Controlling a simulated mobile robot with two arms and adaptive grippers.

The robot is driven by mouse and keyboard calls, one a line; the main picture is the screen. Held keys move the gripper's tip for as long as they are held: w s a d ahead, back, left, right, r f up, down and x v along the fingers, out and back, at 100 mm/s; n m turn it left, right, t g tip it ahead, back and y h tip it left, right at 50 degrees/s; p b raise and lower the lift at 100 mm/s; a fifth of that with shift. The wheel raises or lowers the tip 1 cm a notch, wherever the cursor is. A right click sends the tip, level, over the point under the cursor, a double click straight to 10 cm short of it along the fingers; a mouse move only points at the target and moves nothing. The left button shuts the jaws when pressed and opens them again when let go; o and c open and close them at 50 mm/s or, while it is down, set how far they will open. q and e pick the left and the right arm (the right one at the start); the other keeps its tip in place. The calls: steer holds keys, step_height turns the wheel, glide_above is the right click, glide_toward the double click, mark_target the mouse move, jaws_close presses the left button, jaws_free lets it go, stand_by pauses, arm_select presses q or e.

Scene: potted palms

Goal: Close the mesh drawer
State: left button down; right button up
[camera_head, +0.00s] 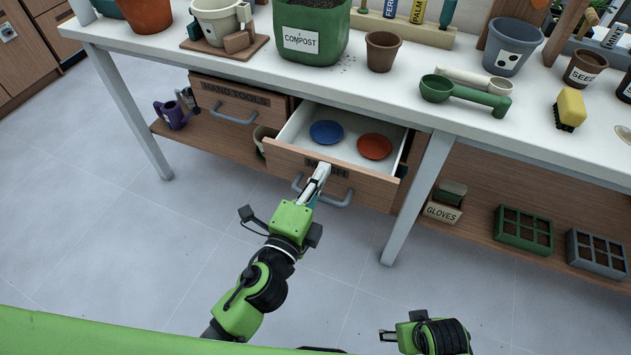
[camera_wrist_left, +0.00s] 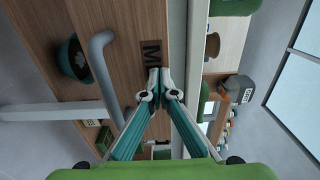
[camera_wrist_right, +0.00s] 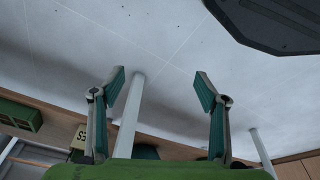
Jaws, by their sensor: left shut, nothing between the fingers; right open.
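The mesh drawer (camera_head: 340,178) is pulled out under the bench, with a wooden front, a grey handle (camera_head: 323,193) and a white inside. A blue dish (camera_head: 326,132) and an orange-red dish (camera_head: 374,146) lie in it. My left gripper (camera_head: 323,170) is shut and empty, with its tips at the drawer front over the label. In the left wrist view its tips (camera_wrist_left: 161,78) meet beside the label's "M" (camera_wrist_left: 151,57); I cannot tell whether they touch the wood. My right gripper (camera_head: 386,338) is low and away from the drawer; its wrist view shows it open and empty (camera_wrist_right: 160,85).
A shut hand tools drawer (camera_head: 238,104) is left of the mesh drawer. A grey table leg (camera_head: 420,195) stands just right of it. The white bench top (camera_head: 340,85) above holds pots and scoops. The lower shelf holds a gloves box (camera_head: 443,211) and seed trays. The floor in front is clear.

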arm_select(q)
steer(key=x, duration=0.6)
steer(key=shift+w+r, duration=0.1)
steer(key=shift+w, duration=0.05)
steer(key=x, duration=0.7)
steer(key=shift+d, duration=0.1)
steer(key=shift+w+d, duration=0.15)
steer(key=shift+w, duration=0.45)
arm_select(e)
steer(key=shift+r, duration=0.35)
arm_select(q)
steer(key=shift+r, duration=0.15)
